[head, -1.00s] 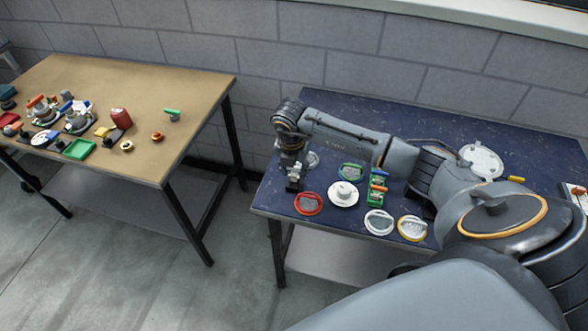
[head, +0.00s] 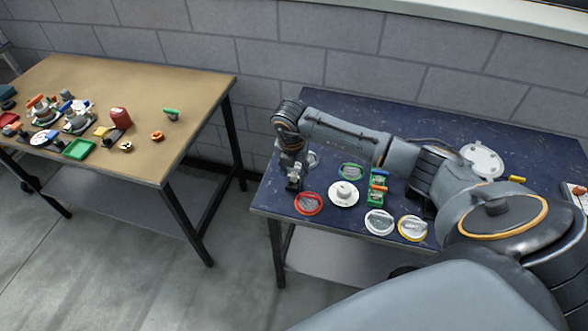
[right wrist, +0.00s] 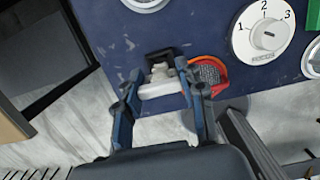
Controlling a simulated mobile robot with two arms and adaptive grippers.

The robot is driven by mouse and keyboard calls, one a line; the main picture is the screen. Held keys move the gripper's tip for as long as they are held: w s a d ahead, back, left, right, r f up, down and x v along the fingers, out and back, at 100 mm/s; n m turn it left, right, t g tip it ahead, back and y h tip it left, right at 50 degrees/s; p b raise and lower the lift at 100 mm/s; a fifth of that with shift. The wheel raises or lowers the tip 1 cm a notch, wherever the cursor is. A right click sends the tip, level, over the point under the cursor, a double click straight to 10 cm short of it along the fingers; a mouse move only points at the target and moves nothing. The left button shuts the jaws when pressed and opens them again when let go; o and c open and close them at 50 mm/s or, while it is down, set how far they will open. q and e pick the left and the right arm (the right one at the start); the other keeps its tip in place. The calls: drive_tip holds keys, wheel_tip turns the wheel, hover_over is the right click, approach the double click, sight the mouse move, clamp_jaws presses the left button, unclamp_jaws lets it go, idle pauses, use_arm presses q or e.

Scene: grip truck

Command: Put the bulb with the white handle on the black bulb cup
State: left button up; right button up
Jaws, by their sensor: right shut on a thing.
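My right gripper (right wrist: 165,100) is shut on the white handle (right wrist: 158,91) of the bulb at the left front part of the blue table. It also shows in the head view (head: 294,182), pointing down. A black piece (right wrist: 165,54), which looks like the black bulb cup, lies directly beyond the handle in the right wrist view. The handle and fingers hide much of the bulb and part of the black piece. I cannot tell whether bulb and cup touch. My left gripper is not in view.
A red-rimmed holder (head: 308,203) lies close right of the gripper. The table's front edge is near. A brown table (head: 170,90) with many parts stands left.

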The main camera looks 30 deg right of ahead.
drive_tip(key=shift+f+b, duration=0.4)
drive_tip(key=shift+f, duration=0.1)
drive_tip(key=shift+f, duration=0.1)
idle(0.3)
drive_tip(key=shift+f+b, duration=0.35)
drive_tip(key=shift+b, duration=0.05)
drive_tip(key=shift+f+b, duration=0.4)
idle(1.0)
drive_tip(key=o, duration=1.6)
drive_tip(key=shift+r, duration=0.1)
drive_tip(key=shift+r+p, duration=2.65)
drive_tip(key=shift+r, duration=1)
